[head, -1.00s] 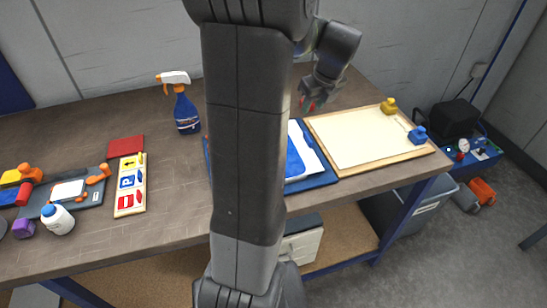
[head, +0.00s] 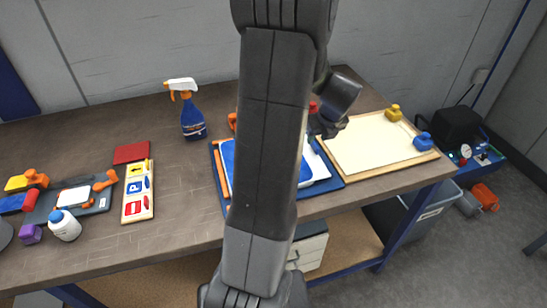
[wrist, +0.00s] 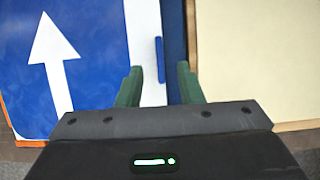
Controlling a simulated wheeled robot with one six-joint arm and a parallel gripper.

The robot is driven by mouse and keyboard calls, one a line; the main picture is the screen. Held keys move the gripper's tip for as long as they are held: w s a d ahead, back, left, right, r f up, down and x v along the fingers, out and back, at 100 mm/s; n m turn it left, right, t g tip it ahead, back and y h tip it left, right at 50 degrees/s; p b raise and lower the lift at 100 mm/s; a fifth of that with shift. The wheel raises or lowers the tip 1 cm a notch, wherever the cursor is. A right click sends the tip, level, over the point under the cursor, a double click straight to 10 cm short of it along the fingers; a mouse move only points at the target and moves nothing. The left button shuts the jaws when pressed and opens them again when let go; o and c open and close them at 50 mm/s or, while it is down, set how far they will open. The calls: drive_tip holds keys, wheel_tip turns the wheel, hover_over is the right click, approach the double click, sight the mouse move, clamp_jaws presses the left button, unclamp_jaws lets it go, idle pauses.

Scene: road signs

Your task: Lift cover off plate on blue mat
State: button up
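The blue mat (head: 336,181) lies on the table, partly hidden behind my arm. On it is a white plate or sheet (head: 318,166) with a blue panel (head: 228,160). In the wrist view the panel (wrist: 90,90) carries a white arrow and has an orange lower-left edge. A white strip (wrist: 144,30) lies right of it, with a narrow blue bar (wrist: 160,60) at its edge. I cannot tell which layer is the cover. My gripper (wrist: 159,82) is open, its green fingers on either side of the bar's line; contact cannot be told.
A wood-framed cream board (head: 365,150) lies close right of the mat, with yellow (head: 394,113) and blue (head: 423,141) handled pieces on it. A spray bottle (head: 192,120) stands behind left. A sign tray (head: 138,190) is at left. Bare table lies between tray and mat.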

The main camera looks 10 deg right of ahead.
sight(314, 142)
drive_tip(key=shift+x, duration=2.05)
drive_tip(key=shift+w, duration=0.1)
clamp_jaws()
drive_tip(key=shift+r, duration=0.1)
